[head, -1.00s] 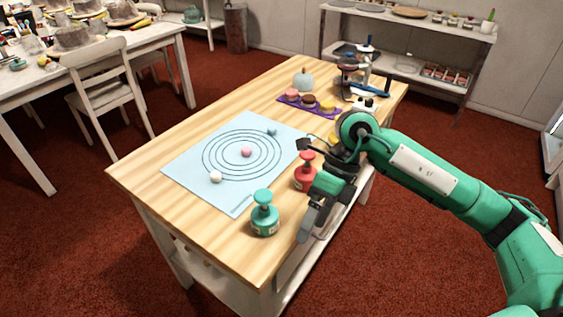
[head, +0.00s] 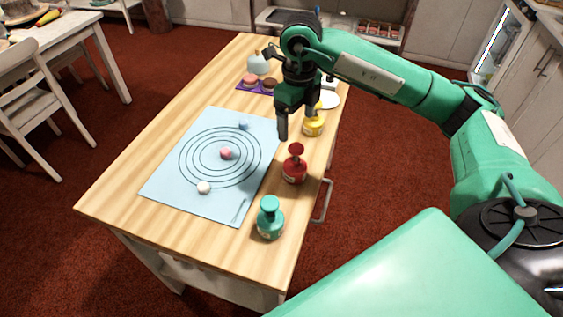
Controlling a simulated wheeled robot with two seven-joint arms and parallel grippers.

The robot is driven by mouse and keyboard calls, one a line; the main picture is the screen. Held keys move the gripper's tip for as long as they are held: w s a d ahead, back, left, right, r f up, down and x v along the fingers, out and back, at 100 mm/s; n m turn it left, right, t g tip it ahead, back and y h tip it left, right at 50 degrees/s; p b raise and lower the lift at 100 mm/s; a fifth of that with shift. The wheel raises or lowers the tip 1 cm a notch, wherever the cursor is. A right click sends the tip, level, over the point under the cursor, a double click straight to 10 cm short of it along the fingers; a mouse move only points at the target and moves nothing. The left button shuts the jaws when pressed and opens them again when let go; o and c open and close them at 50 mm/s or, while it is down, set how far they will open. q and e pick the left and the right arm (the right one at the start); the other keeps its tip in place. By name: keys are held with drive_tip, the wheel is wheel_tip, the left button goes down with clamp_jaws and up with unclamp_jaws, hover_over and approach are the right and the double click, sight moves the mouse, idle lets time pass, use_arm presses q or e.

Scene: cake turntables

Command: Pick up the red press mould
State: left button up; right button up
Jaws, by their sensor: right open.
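The red press mould (head: 294,167) stands upright on the wooden table near its right edge. It has a knob-like handle on top and a wider base. My right gripper (head: 298,124) points down above and a little behind the red mould, apart from it. Its fingers are open and nothing shows between them. A teal press mould (head: 270,219) stands in front of the red one. A yellow press mould (head: 314,125) stands behind it, partly hidden by the gripper. My left gripper is not in view.
A light blue mat (head: 165,186) with dark rings holds a pink ball (head: 226,153), a white ball (head: 204,187) and a blue ball (head: 243,125). A purple tray (head: 243,87) with small cakes lies behind. The wooden table's (head: 120,205) left and front parts are clear.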

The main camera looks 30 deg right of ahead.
sight(297, 145)
drive_tip(key=f, duration=0.7)
drive_tip(key=shift+s+d+f, duration=0.1)
drive_tip(key=shift+s+f, duration=0.15)
drive_tip(key=shift+f, duration=0.15)
drive_tip(key=shift+f+p, duration=0.2)
drive_tip(key=shift+p, duration=0.1)
drive_tip(key=f, duration=0.3)
drive_tip(key=f+p, duration=0.1)
drive_tip(key=shift+s+a+f, duration=0.25)
drive_tip(key=shift+s+f, duration=0.05)
drive_tip(key=shift+f, duration=0.1)
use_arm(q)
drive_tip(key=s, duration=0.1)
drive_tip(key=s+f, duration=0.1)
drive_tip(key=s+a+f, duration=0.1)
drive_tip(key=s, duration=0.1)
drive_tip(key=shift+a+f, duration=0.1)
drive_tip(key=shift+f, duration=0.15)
use_arm(e)
drive_tip(key=c, duration=1.2)
